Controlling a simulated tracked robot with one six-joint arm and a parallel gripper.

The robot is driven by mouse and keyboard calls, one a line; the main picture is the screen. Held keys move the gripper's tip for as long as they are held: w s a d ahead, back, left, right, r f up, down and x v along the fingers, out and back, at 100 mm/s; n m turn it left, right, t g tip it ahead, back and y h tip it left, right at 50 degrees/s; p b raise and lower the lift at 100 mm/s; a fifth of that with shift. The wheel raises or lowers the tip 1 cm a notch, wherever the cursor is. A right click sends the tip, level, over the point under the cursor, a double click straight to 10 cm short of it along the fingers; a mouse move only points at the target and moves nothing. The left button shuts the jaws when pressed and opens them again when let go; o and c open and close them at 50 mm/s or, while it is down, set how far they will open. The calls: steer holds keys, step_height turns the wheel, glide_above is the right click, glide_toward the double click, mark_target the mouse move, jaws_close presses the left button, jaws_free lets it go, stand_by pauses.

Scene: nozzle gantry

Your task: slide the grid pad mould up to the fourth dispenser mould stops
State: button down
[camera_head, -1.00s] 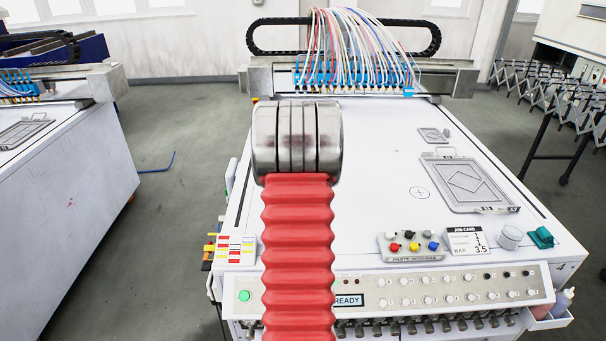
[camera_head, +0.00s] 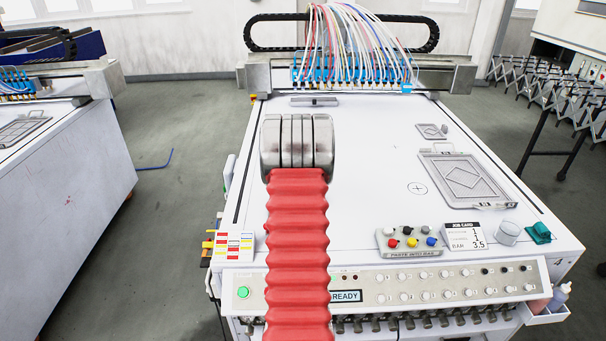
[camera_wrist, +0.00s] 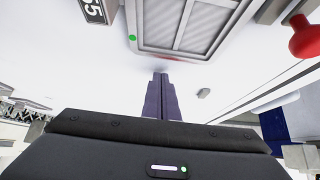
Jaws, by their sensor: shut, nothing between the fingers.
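In the wrist view, a grey framed mould with fine-lined panels (camera_wrist: 188,24), likely the grid pad mould, lies flat on the white bed at the top, partly cut off. A green dot marks its corner. My gripper (camera_wrist: 161,75) is shut and empty, with its dark fingertips just short of the mould's nearer edge; whether they touch cannot be told. In the head view my red arm hides the gripper and that mould. The row of blue dispensers (camera_head: 350,76) hangs from the gantry at the back of the bed; I cannot tell which is fourth.
A slim grey bar (camera_head: 314,101) lies on the bed before the gantry. A diamond-pattern mould (camera_head: 464,181) and a smaller mould (camera_head: 431,131) lie at right. A button tray (camera_head: 410,242), job card (camera_head: 464,237) and teal item (camera_head: 539,232) line the front. Mid-right bed is clear.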

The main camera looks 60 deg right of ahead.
steer(key=shift+s+a, duration=0.3)
steer(key=shift+a, duration=0.45)
steer(key=shift+s+a, duration=0.25)
steer(key=shift+a, duration=0.45)
